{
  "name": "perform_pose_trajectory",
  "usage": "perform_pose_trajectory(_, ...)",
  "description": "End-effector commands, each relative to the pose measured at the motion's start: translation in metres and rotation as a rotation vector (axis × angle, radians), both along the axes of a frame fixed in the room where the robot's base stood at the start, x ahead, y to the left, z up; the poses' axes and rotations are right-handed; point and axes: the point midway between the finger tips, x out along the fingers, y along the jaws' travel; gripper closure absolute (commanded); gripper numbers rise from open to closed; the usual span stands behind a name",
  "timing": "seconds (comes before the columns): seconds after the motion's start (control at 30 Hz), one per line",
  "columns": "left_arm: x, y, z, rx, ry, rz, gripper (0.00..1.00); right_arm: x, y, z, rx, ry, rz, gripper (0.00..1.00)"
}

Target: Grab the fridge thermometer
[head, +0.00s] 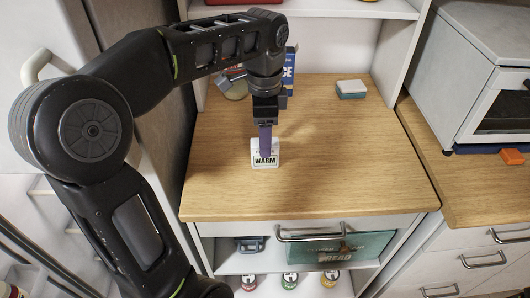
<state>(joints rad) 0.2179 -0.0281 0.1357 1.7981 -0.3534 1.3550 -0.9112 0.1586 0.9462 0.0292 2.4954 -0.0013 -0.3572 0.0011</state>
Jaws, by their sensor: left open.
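The fridge thermometer (265,162), a small white block with the word WARM on its face, stands on the wooden counter (340,165) near the middle. My left gripper (265,148) comes down from above with its purple finger in front of the upper part of the thermometer. It is open, and its fingers overlap in this view, so I cannot tell whether they touch the thermometer. The upper middle of the thermometer is hidden by the finger. My right gripper is not in view.
A white and teal sponge (351,89) lies at the back right. A toaster oven (490,85) stands on the right counter. The counter around the thermometer is clear.

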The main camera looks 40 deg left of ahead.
Motion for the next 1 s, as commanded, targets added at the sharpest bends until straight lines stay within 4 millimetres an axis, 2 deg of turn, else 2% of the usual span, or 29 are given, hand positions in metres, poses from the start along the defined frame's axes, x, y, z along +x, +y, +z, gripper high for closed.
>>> perform_pose_trajectory(0.17,0.0,0.0,-0.006,0.0,0.002,0.0,0.42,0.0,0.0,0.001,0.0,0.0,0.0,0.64)
perform_pose_trajectory(0.5,0.0,-0.001,-0.05,0.0,0.003,0.0,0.42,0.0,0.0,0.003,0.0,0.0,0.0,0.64)
perform_pose_trajectory(1.0,0.001,-0.001,-0.052,0.0,0.0,0.0,0.42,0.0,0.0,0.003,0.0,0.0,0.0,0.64)
